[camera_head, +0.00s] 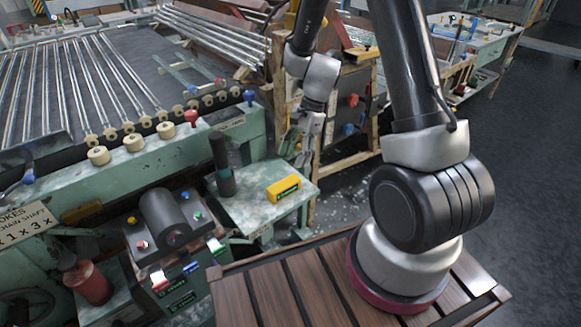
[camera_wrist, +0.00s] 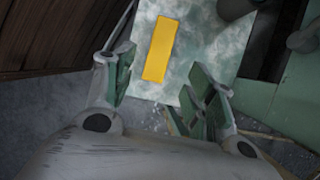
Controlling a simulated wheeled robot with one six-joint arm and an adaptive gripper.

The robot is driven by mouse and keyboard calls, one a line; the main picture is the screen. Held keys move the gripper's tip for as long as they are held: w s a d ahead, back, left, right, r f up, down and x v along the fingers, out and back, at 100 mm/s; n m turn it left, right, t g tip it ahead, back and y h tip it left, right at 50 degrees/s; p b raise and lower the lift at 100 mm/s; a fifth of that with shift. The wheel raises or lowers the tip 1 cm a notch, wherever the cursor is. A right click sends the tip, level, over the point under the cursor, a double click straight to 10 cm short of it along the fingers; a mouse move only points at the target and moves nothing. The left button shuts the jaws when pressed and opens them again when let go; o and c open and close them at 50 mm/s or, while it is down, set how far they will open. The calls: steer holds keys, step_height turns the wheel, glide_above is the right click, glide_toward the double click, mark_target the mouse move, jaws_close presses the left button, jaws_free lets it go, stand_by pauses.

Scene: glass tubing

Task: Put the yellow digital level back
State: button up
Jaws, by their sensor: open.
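The yellow digital level (camera_head: 284,188) lies flat on a small pale green, worn shelf (camera_head: 247,213) at the side of the green machine. Its dark display faces the front in the head view. In the wrist view the level (camera_wrist: 160,49) shows as a plain yellow bar on the mottled shelf (camera_wrist: 196,40). My gripper (camera_head: 300,145) is above and behind the level in the head view. In the wrist view my gripper (camera_wrist: 162,85) is open and empty, its fingers spread apart, with the level seen beyond the gap between them.
A dark upright cylinder (camera_head: 221,165) stands on the same shelf, left of the level. A dark roller unit (camera_head: 166,220) with coloured knobs sits further left. A wooden frame (camera_head: 368,120) stands behind my arm. My slatted wooden deck (camera_head: 295,290) is in front.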

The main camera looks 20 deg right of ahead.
steer(key=s+d+r+n+t+h, duration=0.1)
steer(key=s+d+r+n, duration=0.15)
steer(key=r, duration=0.55)
steer(key=s+d+r+n+t, duration=0.1)
steer(key=s+d+r+n, duration=0.2)
steer(key=r, duration=0.6)
steer(key=s+d+r+n+t+h, duration=0.3)
steer(key=s+r+n, duration=0.6)
steer(key=s, duration=0.6)
steer(key=shift+d+r+t, duration=0.3)
steer(key=shift+d+r, duration=0.65)
steer(key=shift+d, duration=0.2)
